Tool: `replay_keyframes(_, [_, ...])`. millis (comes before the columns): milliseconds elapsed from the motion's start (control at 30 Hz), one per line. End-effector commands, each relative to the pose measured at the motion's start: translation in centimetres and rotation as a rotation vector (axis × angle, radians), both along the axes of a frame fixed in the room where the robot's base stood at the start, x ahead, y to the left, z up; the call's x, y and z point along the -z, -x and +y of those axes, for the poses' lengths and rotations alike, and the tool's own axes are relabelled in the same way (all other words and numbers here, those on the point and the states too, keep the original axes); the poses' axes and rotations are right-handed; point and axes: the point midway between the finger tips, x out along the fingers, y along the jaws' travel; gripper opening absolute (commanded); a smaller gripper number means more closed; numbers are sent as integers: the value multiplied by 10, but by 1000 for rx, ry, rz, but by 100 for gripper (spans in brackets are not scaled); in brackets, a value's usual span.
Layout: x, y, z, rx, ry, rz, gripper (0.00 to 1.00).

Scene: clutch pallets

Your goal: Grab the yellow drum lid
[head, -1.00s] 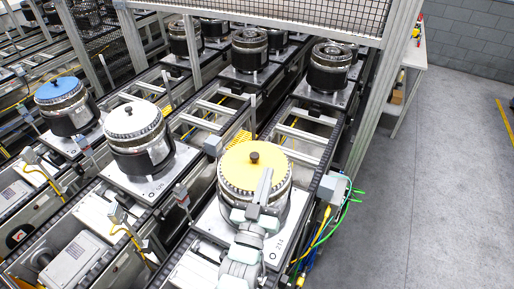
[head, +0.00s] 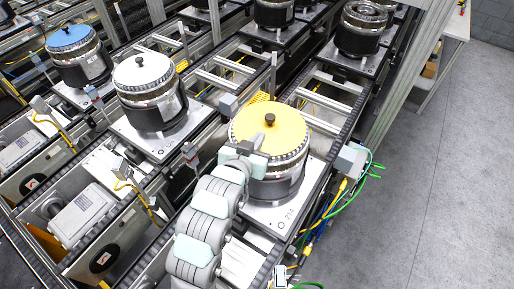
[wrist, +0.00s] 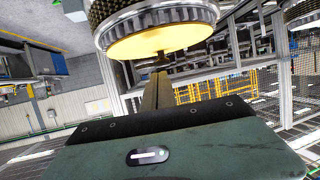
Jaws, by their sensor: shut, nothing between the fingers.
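The yellow drum lid (head: 285,132) lies on top of a silver and black drum, with a dark knob (head: 270,119) at its middle. My gripper (head: 265,136) is at the near left side of the lid, with its fingers reaching over it toward the knob. In the wrist view the yellow lid (wrist: 150,43) appears upside down, with the knob (wrist: 161,56) just beyond the fingertips (wrist: 160,73). The fingers are shut and empty. Whether they touch the knob cannot be told.
A white-lidded drum (head: 143,72) and a blue-lidded drum (head: 68,37) stand on pallets to the left. Several lidless drums are behind. A thin post (head: 273,75) rises behind the yellow-lidded drum. Cables (head: 335,205) hang at the conveyor's right edge; open floor lies beyond.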

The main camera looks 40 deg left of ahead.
Motion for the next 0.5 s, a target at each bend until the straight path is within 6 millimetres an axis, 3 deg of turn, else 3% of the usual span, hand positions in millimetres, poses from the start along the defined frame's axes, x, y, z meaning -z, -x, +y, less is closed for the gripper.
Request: replay_keyframes(500, [-3,-81,36,3,1,0,0])
